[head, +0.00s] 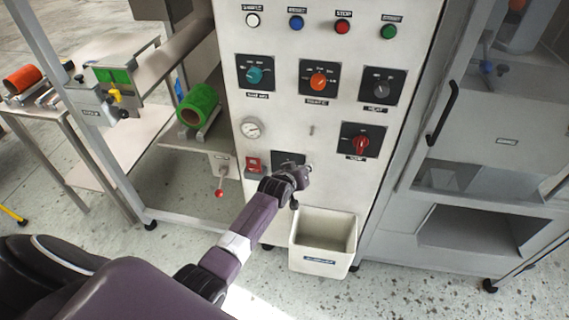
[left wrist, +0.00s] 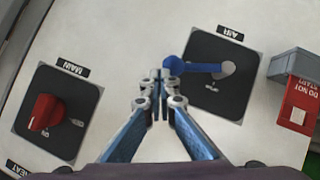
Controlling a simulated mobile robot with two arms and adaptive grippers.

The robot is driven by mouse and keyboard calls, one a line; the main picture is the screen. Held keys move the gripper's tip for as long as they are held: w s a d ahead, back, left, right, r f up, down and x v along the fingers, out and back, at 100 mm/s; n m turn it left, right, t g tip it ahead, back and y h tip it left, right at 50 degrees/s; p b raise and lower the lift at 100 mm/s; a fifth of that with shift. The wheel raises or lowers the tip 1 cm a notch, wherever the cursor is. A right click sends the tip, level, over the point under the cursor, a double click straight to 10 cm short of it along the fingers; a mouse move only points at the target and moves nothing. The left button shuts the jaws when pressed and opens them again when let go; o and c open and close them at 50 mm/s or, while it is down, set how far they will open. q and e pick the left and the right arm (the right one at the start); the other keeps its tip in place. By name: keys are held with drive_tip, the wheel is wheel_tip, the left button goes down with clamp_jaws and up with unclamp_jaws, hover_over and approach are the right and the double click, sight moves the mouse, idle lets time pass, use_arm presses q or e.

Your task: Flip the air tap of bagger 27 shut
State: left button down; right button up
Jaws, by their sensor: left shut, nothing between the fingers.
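The air tap has a blue lever (left wrist: 200,67) on a dark square plate (left wrist: 212,95) with the label AIR beside it in the left wrist view. The lever lies across the plate, its rounded blue end near my fingertips. My left gripper (left wrist: 160,76) is shut and empty, with its tips right beside that end; I cannot tell whether they touch. In the head view my left gripper (head: 304,171) is at the cabinet's lower front, partly covering the tap's plate (head: 288,158). The lever is mostly hidden there. My right gripper is not in view.
The red MAIN switch (left wrist: 42,112) and the red DO NOT START tag (left wrist: 298,105) flank the tap. A pressure gauge (head: 252,128) sits above it. A cream bin (head: 322,262) hangs below. A red-knobbed lever (head: 219,192) is left of the cabinet.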

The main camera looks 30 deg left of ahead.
use_arm(q)
drive_tip(key=shift+w+d+f+b, duration=0.1)
drive_tip(key=shift+d+f+b, duration=0.1)
drive_tip(key=shift+f, duration=0.4)
drive_tip(key=shift+d+f+b, duration=0.15)
drive_tip(key=shift+f+b, duration=0.05)
drive_tip(key=shift+f, duration=0.35)
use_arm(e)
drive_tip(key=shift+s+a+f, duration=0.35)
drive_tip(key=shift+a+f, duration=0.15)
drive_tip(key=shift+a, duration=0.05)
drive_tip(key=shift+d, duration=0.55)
use_arm(q)
drive_tip(key=shift+d, duration=0.1)
